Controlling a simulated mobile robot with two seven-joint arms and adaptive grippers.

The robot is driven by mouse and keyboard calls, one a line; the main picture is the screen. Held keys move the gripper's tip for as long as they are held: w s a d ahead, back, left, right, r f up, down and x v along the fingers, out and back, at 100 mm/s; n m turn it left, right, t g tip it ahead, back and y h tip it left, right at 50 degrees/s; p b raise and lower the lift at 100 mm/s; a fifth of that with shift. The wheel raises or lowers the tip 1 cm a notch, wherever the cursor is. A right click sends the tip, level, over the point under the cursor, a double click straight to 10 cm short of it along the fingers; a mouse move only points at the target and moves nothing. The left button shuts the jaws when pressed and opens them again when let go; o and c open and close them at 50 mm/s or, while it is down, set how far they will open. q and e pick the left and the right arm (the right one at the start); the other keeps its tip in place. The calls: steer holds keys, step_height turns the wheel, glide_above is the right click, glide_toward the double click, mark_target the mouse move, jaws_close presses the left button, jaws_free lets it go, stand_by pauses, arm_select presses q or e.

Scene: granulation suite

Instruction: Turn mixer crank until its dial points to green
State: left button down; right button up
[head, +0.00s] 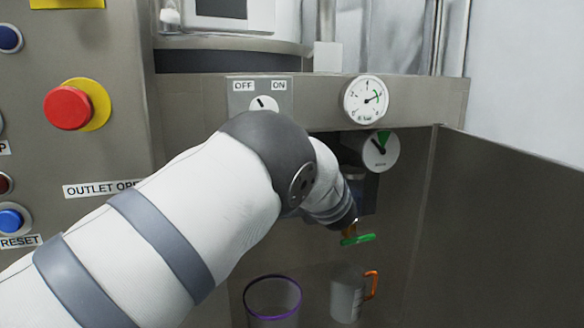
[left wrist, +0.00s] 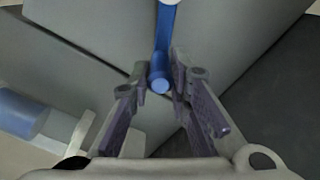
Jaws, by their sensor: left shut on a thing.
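The white round dial (head: 380,152) sits inside the open cabinet in the head view. Its green wedge is at the top, and its short black pointer appears to lean to the upper left, beside the green. The blue crank (left wrist: 162,38) shows in the left wrist view, with its round handle end between the fingers of my left gripper (left wrist: 158,82). The gripper is shut on the handle. In the head view my left arm hides the gripper's fingers and the crank. My right gripper is in neither view.
A green lever on an orange stem (head: 358,239) is close to my left wrist. Below are a purple-rimmed container (head: 272,298) and a grey jug (head: 346,296) with an orange handle. A gauge (head: 366,100) and an off/on switch (head: 264,104) are above. The door (head: 510,215) stands open at right.

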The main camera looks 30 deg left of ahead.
arm_select(q)
steer(key=shift+w+d+f+m+b, duration=0.1)
steer(key=shift+f+m+b, duration=0.1)
steer(key=shift+f+m, duration=1)
steer(key=shift+s+a+f+m+b, duration=0.15)
steer(key=shift+f+m, duration=0.5)
steer(key=shift+m, duration=1.1)
steer(key=shift+w+d+f+m+b, duration=0.2)
steer(key=shift+f+m, duration=0.75)
steer(key=shift+m, duration=0.5)
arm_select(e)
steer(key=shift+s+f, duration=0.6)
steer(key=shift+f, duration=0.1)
arm_select(q)
steer(key=c, duration=1.5)
jaws_free()
steer(key=v, duration=1.2)
